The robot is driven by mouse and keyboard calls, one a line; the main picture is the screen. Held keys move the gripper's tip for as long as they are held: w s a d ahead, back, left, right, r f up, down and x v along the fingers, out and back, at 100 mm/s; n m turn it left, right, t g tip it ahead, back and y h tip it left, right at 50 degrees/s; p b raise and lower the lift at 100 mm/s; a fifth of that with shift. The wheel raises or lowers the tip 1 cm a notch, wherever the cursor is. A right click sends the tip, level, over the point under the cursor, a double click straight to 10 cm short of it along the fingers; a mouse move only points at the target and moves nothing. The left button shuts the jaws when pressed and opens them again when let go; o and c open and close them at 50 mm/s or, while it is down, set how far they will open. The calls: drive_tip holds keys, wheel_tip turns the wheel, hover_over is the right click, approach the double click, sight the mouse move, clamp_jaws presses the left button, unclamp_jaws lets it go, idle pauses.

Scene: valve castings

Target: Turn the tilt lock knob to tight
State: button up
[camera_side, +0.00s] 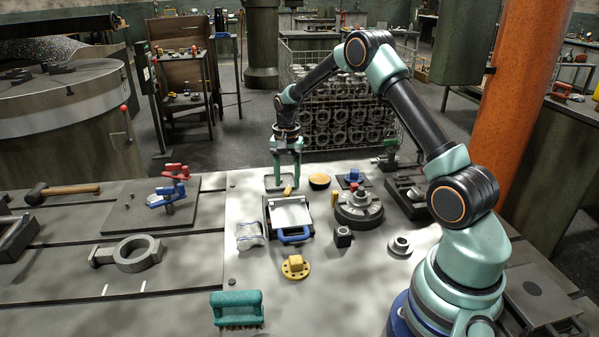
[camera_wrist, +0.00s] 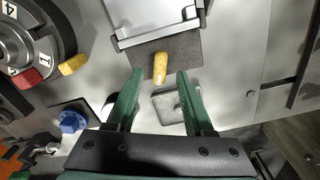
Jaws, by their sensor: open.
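A small yellow knob (camera_side: 288,190) stands on a dark base plate at the back edge of a framed device with a pale panel (camera_side: 291,214) and blue handle; I take it for the tilt lock knob. In the wrist view the yellow knob (camera_wrist: 160,60) is a narrow bar, roughly lengthwise between my fingers. No tight mark is readable. My gripper (camera_side: 287,179) points down above it, and its green fingers (camera_wrist: 160,75) are open on either side with a gap, holding nothing. I cannot tell the exact height left.
A numbered round dial (camera_side: 359,212) with red and yellow parts stands to the right. A blue knob (camera_side: 354,175), a yellow flanged knob (camera_side: 295,267), a black block (camera_side: 343,237) and a shallow grey tray (camera_wrist: 170,108) are nearby. A green brush (camera_side: 237,308) lies in front.

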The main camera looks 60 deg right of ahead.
sight(287, 189)
wheel_tip(287, 189, up, 10)
idle(0.4)
drive_tip(key=s+a+r+n+t, duration=0.3)
drive_tip(key=s+a+r+n, duration=0.35)
drive_tip(key=a+r, duration=0.4)
drive_tip(key=s+a+n+t, duration=0.2)
drive_tip(key=s+a+n, duration=0.4)
drive_tip(key=s, duration=0.6)
drive_tip(key=shift+a+f+n+t, duration=0.3)
drive_tip(key=shift+a+f+n, duration=0.1)
drive_tip(key=shift+a, duration=0.65)
